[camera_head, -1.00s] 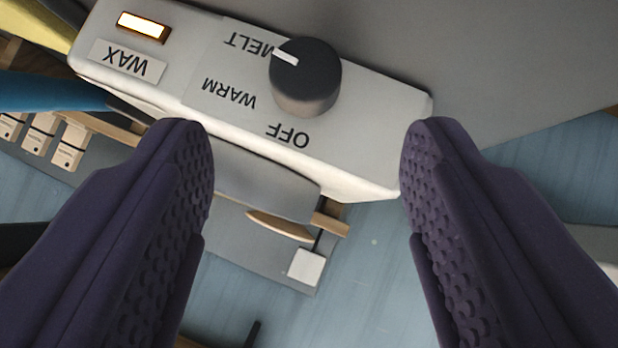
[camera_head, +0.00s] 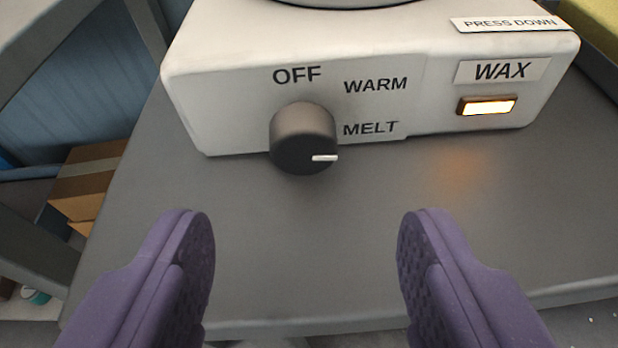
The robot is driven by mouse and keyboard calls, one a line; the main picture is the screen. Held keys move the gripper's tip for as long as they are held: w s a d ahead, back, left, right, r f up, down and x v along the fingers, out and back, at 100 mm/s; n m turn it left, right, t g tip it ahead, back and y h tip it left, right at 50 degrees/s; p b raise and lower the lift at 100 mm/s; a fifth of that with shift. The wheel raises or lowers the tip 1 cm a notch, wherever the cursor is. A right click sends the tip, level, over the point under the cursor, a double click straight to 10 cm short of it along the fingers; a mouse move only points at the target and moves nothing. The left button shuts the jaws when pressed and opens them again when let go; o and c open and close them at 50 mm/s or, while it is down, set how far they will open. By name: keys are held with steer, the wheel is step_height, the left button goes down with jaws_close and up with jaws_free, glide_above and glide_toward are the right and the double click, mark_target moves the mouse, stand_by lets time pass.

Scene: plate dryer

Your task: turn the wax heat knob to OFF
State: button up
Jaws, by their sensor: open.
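The wax heat knob (camera_head: 302,138) is a dark round knob on the front of a white heater box (camera_head: 235,100). Its white pointer line points right, just below the word MELT. OFF is printed above the knob and WARM to its upper right. My gripper (camera_head: 305,225) is open and empty, with its two purple fingers set wide apart. The fingertips are below the knob in the picture and do not touch it. An amber lamp (camera_head: 487,106) glows under the WAX label (camera_head: 502,70).
The heater box stands on a grey bench top (camera_head: 300,250), bare in front of the knob. A "PRESS DOWN" label (camera_head: 510,24) is at the upper right. A cardboard box (camera_head: 92,180) is beyond the bench's left edge, near grey frame posts.

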mark_target(304, 155)
steer(key=shift+n, duration=0.5)
steer(key=b+x, duration=0.2)
steer(key=x, duration=0.5)
steer(key=shift+w+f, duration=0.2)
steer(key=shift+w, duration=0.05)
